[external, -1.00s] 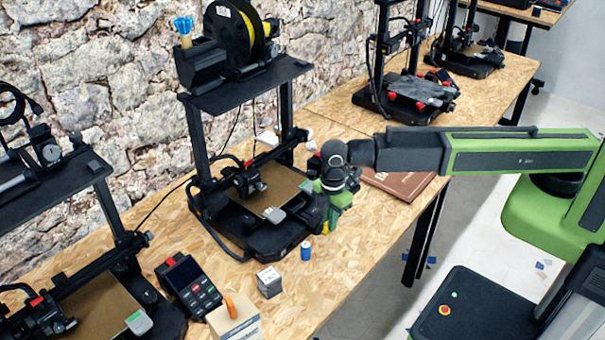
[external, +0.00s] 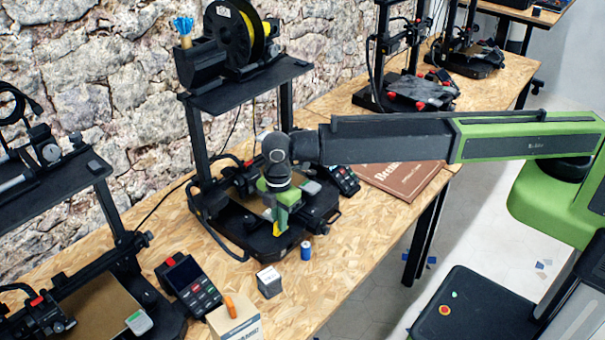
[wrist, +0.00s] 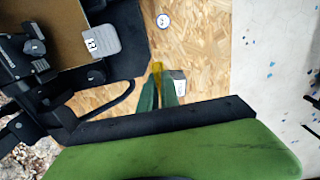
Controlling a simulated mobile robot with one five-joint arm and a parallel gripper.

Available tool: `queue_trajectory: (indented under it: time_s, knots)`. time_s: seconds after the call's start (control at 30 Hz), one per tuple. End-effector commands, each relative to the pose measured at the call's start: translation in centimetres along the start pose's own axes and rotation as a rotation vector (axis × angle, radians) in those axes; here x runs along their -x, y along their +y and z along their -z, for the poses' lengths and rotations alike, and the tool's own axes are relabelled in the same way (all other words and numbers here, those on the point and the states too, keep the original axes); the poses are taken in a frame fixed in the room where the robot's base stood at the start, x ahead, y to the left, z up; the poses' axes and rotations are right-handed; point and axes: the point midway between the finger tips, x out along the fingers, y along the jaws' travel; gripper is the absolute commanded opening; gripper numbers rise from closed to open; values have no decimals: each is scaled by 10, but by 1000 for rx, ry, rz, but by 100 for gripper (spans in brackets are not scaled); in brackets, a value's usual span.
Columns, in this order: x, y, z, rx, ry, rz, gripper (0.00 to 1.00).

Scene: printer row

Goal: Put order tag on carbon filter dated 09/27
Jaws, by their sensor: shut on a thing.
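My gripper (external: 280,222) points down over the front of the middle printer and is shut on a small yellow piece, likely the order tag (external: 277,230). In the wrist view the yellow tag (wrist: 157,68) sticks out between the green fingertips (wrist: 158,92). Several small items could be the carbon filter; no date is readable. A grey block with a white label (external: 311,187) lies on the middle printer's bed, also in the wrist view (wrist: 104,41). A small dark box with a white top (external: 268,283) stands on the table; the wrist view shows it (wrist: 179,84) partly behind the fingers.
A blue cylinder (external: 306,250) stands near the table's front edge. The middle printer (external: 245,235) is beside my gripper. Bare table surrounds the cylinder.

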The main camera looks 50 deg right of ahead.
Motion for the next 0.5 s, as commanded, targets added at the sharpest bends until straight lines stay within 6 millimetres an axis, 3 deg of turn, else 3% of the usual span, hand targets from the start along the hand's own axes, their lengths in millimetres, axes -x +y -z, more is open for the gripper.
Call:
queue_trajectory:
  time_s: [0.03,0.23,0.5]
  knots:
    - [-19,-3,17,4,0,0,0]
    - [-47,-18,64,3,0,0,0]
    - [-53,-25,82,0,0,0,0]
